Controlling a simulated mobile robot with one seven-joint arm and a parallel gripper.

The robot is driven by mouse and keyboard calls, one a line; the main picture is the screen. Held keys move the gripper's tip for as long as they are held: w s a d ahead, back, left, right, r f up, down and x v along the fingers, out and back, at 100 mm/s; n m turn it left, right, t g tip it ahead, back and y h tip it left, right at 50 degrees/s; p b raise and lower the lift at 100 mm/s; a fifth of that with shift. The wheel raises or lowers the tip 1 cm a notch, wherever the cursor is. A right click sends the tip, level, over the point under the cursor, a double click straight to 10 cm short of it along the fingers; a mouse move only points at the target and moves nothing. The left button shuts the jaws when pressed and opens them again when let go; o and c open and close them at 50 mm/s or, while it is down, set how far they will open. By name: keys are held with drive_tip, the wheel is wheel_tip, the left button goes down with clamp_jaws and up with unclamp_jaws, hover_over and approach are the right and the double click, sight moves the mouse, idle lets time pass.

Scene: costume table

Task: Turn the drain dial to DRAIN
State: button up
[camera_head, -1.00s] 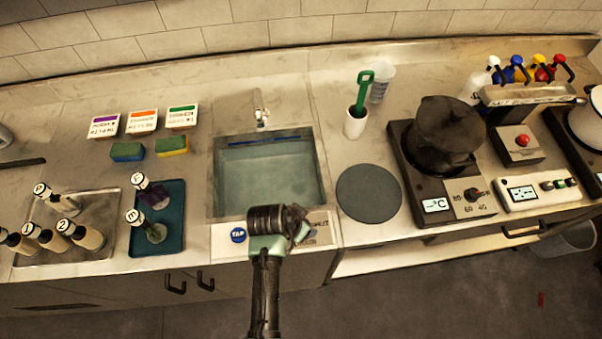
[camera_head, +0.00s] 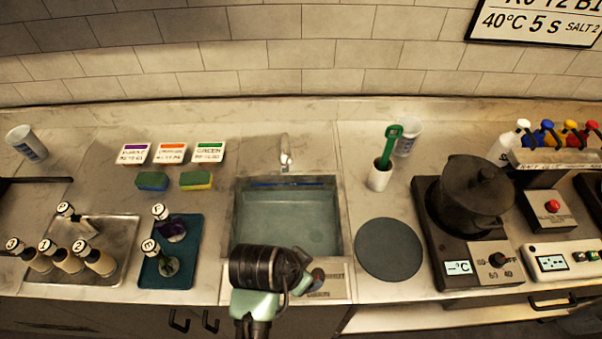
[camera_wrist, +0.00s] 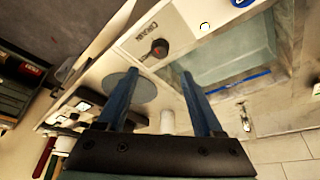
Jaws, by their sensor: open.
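The drain dial (camera_head: 318,275) is a small dark knob with a reddish mark. It sits on the pale panel at the front right of the sink, partly hidden by my arm. In the wrist view the dial (camera_wrist: 158,48) shows beyond my fingertips, roughly between them, apart from both. Lettering beside it is too blurred to read surely, so I cannot tell its setting. My gripper (camera_wrist: 162,74) is open and empty, with two blue fingers spread. In the head view its wrist covers the panel's left part. The sink (camera_head: 287,225) holds greenish water.
A faucet (camera_head: 285,155) stands behind the sink. A dark round mat (camera_head: 388,249) lies to the right, then a hotplate with a black pot (camera_head: 473,195). A blue-green tray (camera_head: 190,278) with bottles stands left. A white cup (camera_head: 379,180) holds a green-handled tool.

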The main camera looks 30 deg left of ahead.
drive_tip(key=shift+v, duration=1.25)
drive_tip(key=shift+w, duration=0.1)
